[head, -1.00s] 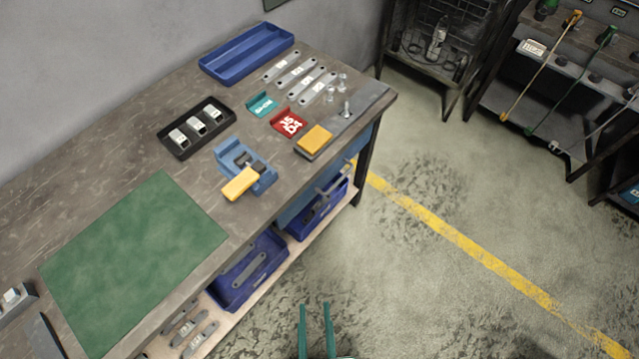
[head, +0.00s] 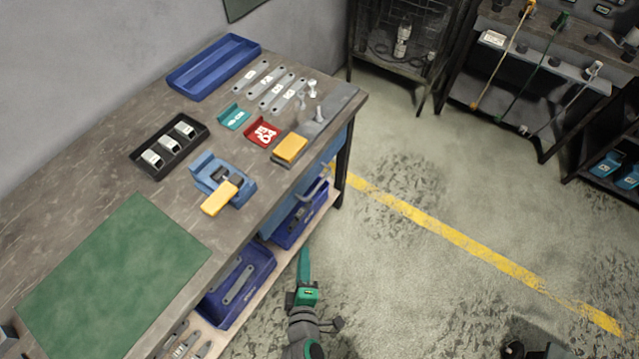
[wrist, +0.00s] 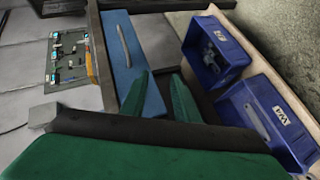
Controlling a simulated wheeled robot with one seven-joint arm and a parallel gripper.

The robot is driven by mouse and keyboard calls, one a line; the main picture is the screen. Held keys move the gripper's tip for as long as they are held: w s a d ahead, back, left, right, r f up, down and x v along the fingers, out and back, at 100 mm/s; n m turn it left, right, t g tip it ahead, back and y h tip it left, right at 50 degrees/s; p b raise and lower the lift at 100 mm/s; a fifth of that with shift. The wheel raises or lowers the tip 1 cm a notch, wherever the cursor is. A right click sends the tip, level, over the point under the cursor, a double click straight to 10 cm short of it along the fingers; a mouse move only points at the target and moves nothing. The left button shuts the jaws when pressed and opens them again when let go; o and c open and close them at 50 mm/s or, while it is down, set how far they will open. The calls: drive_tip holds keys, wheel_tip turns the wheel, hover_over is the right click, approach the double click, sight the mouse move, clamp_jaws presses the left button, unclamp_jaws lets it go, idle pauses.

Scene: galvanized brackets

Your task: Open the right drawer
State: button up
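The right drawer's blue front (head: 335,152) is under the right end of the workbench, and it looks closed. Its grey bar handle (head: 318,187) sticks out in the head view. In the wrist view, the blue front (wrist: 138,75) shows with the handle (wrist: 123,46) running along it. My gripper (head: 304,250) is out in front of the bench, nearer the camera than the handle and apart from it. In the wrist view, the two green fingers of my gripper (wrist: 163,74) are spread with nothing between them. The handle lies beyond the fingertips, up and to the left.
Blue bins (head: 238,288) stand on the shelf (head: 262,300) below the drawer. The benchtop (head: 90,170) holds a blue fixture (head: 235,180), a yellow-topped block (head: 290,149) and brackets. The floor (head: 420,270) to the right is open. Racks stand at the back.

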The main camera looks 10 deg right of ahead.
drive_tip(key=w+d+n+h, duration=0.2)
drive_tip(key=w+n, duration=0.1)
drive_tip(key=w, duration=0.3)
drive_tip(key=n+h, duration=0.3)
approach(320, 183)
drive_tip(key=x, duration=1)
drive_tip(key=shift+f, duration=0.3)
clamp_jaws()
